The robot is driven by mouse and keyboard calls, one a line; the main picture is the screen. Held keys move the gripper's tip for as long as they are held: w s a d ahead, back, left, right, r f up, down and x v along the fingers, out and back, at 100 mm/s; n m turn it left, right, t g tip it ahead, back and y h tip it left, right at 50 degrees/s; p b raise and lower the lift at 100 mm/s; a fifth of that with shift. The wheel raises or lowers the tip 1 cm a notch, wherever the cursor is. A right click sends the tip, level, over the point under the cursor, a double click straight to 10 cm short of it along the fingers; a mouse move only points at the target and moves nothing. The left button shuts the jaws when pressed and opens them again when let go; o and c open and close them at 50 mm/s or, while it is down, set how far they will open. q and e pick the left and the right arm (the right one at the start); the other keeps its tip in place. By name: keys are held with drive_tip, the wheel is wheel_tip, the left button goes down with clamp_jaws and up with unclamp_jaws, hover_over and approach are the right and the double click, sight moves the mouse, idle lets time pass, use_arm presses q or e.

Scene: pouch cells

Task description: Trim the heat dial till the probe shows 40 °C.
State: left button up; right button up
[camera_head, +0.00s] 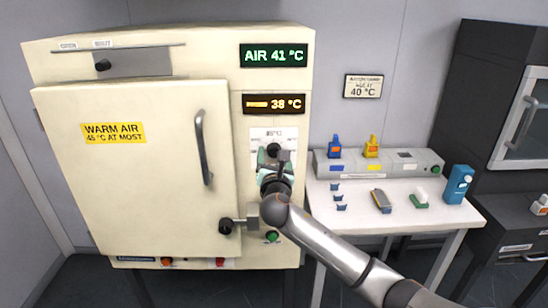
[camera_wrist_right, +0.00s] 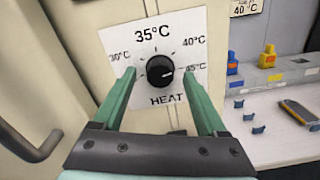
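The heat dial (camera_wrist_right: 160,71) is a black round knob on a white plate (camera_wrist_right: 122,45) marked from 30 to 45 °C. Its pale pointer mark appears to face right, toward the 45 °C mark. My right gripper (camera_head: 271,157) is in front of the dial; in the wrist view its green fingers stand open on either side of the knob, with gaps showing. The orange display (camera_head: 274,104) reads 38 °C; its small label is too blurred to read. The green display (camera_head: 274,55) above reads AIR 41 °C. My left gripper is not in view.
The cream cabinet's door (camera_head: 140,190) is shut, with a handle (camera_head: 203,148) left of the dial. A wall sign (camera_head: 363,86) shows 40 °C. A white table (camera_head: 400,222) at right carries bottles, small blue clips and a blue container (camera_head: 458,184).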

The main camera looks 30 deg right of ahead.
drive_tip(key=shift+s, duration=0.1)
drive_tip(key=v, duration=1.2)
drive_tip(key=shift+s, duration=0.2)
drive_tip(key=s+a+f+m+g+y, duration=0.1)
drive_tip(key=s+a+f+m+y, duration=0.15)
drive_tip(key=f, duration=0.55)
drive_tip(key=s+a+f+m+g+y, duration=0.1)
drive_tip(key=s+a+f+m+y, duration=0.2)
drive_tip(key=f, duration=0.5)
drive_tip(key=s+a+f+m+g+y, duration=0.2)
drive_tip(key=a+f+m+y, duration=0.15)
drive_tip(key=f, duration=0.45)
drive_tip(key=s+a+f+m+g+y, duration=0.1)
drive_tip(key=s+a+f+m, duration=0.2)
drive_tip(key=s+f+m, duration=0.3)
drive_tip(key=s+a+f+m+y, duration=0.2)
drive_tip(key=s+f+m, duration=0.4)
drive_tip(key=s+m, duration=0.3)
drive_tip(key=shift+s+a+g, duration=0.4)
drive_tip(key=shift+s+a, duration=0.35)
idle(1.8)
